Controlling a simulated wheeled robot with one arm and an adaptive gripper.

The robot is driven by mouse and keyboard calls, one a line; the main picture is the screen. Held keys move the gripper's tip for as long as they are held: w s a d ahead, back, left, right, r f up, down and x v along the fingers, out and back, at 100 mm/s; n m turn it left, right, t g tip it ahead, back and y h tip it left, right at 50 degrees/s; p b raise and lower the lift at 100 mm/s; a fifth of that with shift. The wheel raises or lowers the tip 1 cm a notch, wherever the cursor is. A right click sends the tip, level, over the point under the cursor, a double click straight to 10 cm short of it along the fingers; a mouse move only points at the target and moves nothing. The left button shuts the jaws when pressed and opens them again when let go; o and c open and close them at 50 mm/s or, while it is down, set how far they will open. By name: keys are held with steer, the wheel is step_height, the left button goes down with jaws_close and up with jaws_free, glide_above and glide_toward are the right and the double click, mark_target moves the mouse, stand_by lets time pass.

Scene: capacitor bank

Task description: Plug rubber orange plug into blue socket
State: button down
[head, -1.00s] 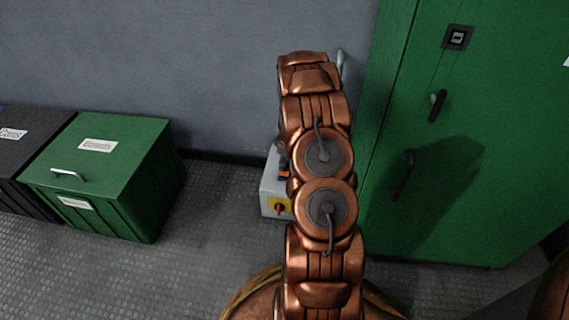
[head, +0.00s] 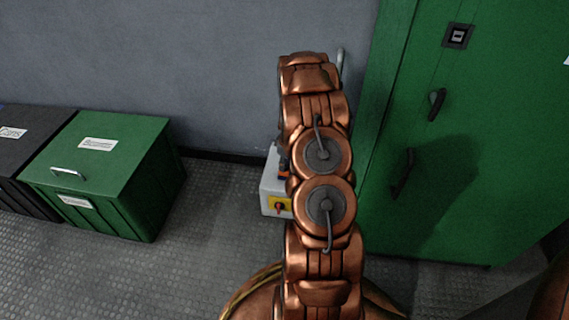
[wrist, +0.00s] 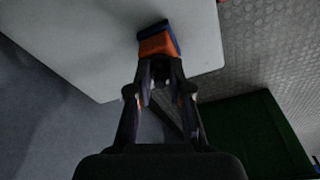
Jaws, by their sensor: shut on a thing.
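In the wrist view the orange plug (wrist: 156,46) sits between the fingertips of my gripper (wrist: 158,68), which is shut on it. The blue socket (wrist: 165,27) is on the pale box just beyond the plug. The plug lies against the socket in the picture; how deep it sits in it I cannot tell. In the head view a small orange patch of the plug (head: 284,175) shows beside my arm, on top of the grey box. My arm hides most of the socket and the gripper there.
The grey box (head: 270,198) stands on the floor by the wall, with a red switch on a yellow plate (head: 279,206) on its front. A tall green cabinet (head: 470,150) is close on the right. A green bin (head: 120,165) and a black bin (head: 30,150) stand left.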

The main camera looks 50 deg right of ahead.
steer(key=shift+f, duration=0.15)
steer(key=c, duration=1)
jaws_free()
step_height(320, 180, up, 12)
steer(key=s, duration=0.1)
steer(key=shift+s+d, duration=0.15)
steer(key=shift+s, duration=0.25)
